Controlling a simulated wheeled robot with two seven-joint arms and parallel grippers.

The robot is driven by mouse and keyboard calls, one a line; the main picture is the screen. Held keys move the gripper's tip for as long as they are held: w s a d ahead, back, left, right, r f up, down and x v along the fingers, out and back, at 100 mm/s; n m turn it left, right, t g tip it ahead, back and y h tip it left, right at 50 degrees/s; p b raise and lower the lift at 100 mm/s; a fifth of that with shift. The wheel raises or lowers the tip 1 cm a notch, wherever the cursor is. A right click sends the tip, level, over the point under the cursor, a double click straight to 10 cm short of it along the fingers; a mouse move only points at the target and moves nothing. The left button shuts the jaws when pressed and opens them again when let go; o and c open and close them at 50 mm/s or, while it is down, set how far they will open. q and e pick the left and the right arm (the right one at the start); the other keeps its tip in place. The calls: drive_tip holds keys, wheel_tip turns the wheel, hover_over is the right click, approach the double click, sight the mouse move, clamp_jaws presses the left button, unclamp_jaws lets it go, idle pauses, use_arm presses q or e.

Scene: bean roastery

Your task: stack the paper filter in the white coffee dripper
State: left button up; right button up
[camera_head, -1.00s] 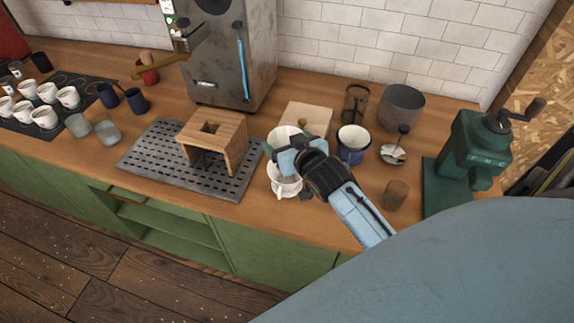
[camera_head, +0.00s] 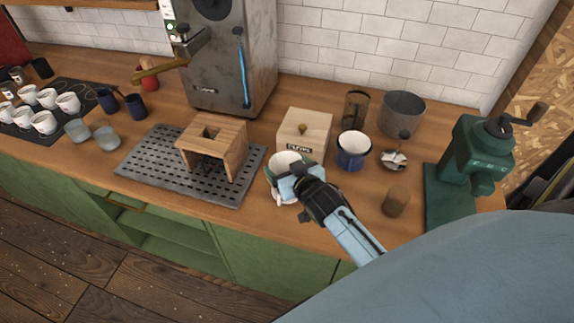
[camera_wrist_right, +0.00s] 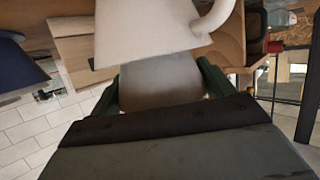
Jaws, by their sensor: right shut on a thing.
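The white coffee dripper (camera_head: 279,200) is at the counter's front edge in the head view, mostly hidden under my right gripper (camera_head: 287,178). Its white wall and handle show in the wrist view (camera_wrist_right: 150,25). The pale paper filter (camera_wrist_right: 160,82) is between the green fingers of my right gripper, shut on it. Its open round top shows in the head view (camera_head: 286,159). The filter is at the dripper, its lower end hidden by the dripper's wall in the wrist view. I cannot tell how deep it sits. My left gripper is not in view.
A wooden stand (camera_head: 214,143) on a perforated metal tray (camera_head: 150,165) is to the left. Behind are a wooden box (camera_head: 304,128) and a blue-white mug (camera_head: 353,150). A brown cup (camera_head: 396,201) and a green grinder (camera_head: 472,155) are to the right.

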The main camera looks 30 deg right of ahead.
drive_tip(key=shift+f, duration=0.3)
drive_tip(key=o, duration=0.9)
drive_tip(key=shift+r, duration=0.3)
drive_tip(key=shift+r+p, duration=0.35)
drive_tip(key=shift+r, duration=0.15)
drive_tip(key=v, duration=1.2)
drive_tip(key=shift+d+f, duration=0.1)
drive_tip(key=shift+f, duration=0.15)
